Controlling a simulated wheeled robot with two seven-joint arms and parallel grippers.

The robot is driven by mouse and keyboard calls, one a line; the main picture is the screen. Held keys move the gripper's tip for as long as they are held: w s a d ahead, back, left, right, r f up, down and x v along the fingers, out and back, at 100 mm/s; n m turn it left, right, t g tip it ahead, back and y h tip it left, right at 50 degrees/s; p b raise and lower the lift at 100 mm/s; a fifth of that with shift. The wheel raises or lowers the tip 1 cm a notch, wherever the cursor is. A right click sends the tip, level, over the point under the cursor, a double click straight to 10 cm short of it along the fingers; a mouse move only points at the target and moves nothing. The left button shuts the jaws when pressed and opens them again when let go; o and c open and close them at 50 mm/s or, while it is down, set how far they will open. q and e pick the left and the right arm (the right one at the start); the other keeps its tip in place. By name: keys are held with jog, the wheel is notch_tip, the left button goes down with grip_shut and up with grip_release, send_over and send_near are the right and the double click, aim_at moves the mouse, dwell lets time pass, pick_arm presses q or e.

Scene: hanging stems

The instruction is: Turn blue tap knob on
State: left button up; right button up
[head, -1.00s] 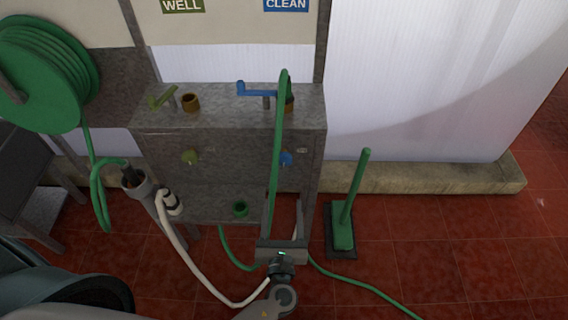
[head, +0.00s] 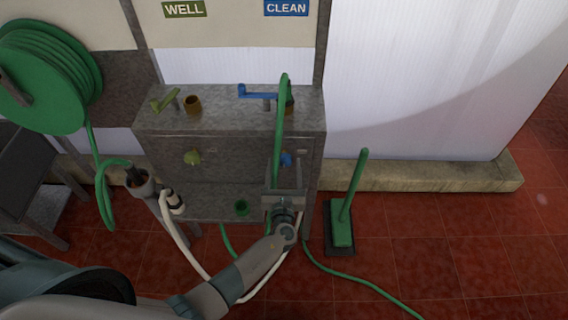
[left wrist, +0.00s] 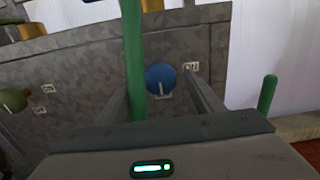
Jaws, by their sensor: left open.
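The round blue tap knob (head: 287,160) is on the front of the grey metal cabinet, under the CLEAN sign. It also shows in the left wrist view (left wrist: 161,77), with a pale mark on its face. My left gripper (head: 285,176) is open and empty in front of the cabinet, just below the knob in the head view. In the left wrist view the knob appears between the two spread fingers, beyond their tips, and I see no contact. A green hose (left wrist: 134,50) hangs beside the knob, on its left. My right gripper is not in view.
The green hose (head: 280,120) runs down close to my gripper. A green-yellow knob (head: 192,158) is on the cabinet's left side. A blue lever tap (head: 257,92) is on top. A green-handled tool (head: 343,230) stands on the floor to the right.

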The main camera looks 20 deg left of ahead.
pick_arm(q)
jog(key=shift+w+a, duration=0.1)
jog(key=shift+w, duration=0.25)
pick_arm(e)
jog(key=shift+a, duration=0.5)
pick_arm(q)
jog(key=c, duration=1)
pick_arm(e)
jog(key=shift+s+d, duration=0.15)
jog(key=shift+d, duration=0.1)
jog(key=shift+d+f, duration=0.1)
